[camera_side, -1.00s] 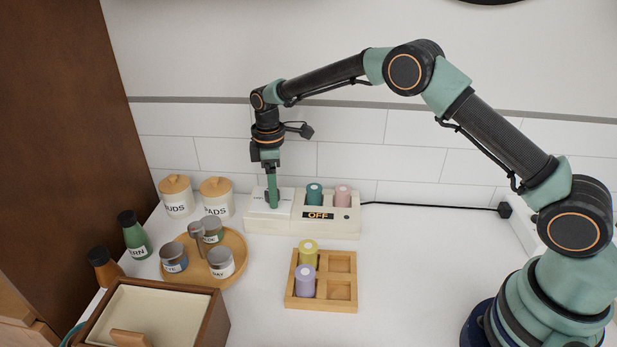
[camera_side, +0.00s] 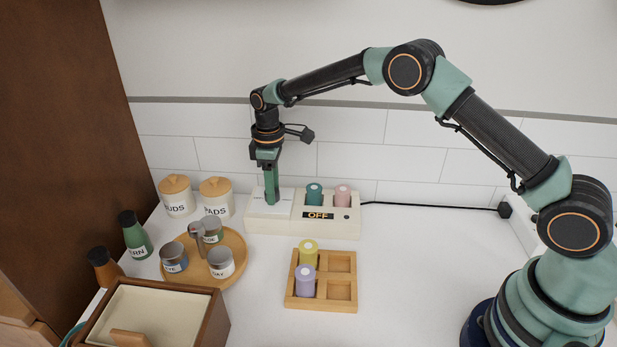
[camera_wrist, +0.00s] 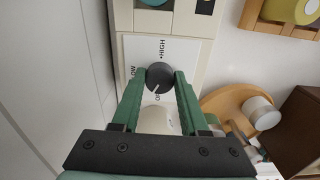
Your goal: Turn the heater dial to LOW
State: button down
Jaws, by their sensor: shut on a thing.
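The heater dial (camera_wrist: 159,76) is a dark round knob on a white plate (camera_wrist: 130,90) marked LOW, HIGH and OFF. In the wrist view its white pointer line points down and slightly left, at or close to the OFF mark, which is partly covered. LOW is to the left of the knob and HIGH above it. My gripper (camera_wrist: 160,80) is shut on the dial, with one green finger on each side. In the side view my gripper (camera_side: 271,197) points straight down at the heater's left part and its fingers hide the dial. The display (camera_side: 319,216) reads OFF.
The cream heater unit (camera_side: 300,228) also holds a teal roller (camera_side: 314,193) and a pink roller (camera_side: 342,196). A wooden tray (camera_side: 345,263) with two rollers stands in front. A round tray (camera_side: 236,244) with jars and two lidded canisters (camera_side: 216,198) are at left. The counter's right is clear.

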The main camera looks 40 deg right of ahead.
jog(key=m, duration=0.6)
jog(key=shift+a+r, duration=0.1)
jog(key=m, duration=0.6)
jog(key=shift+m, duration=0.3)
dwell(0.3)
jog(key=shift+c, duration=2.1)
grip_release()
notch_tip(320, 180, up, 12)
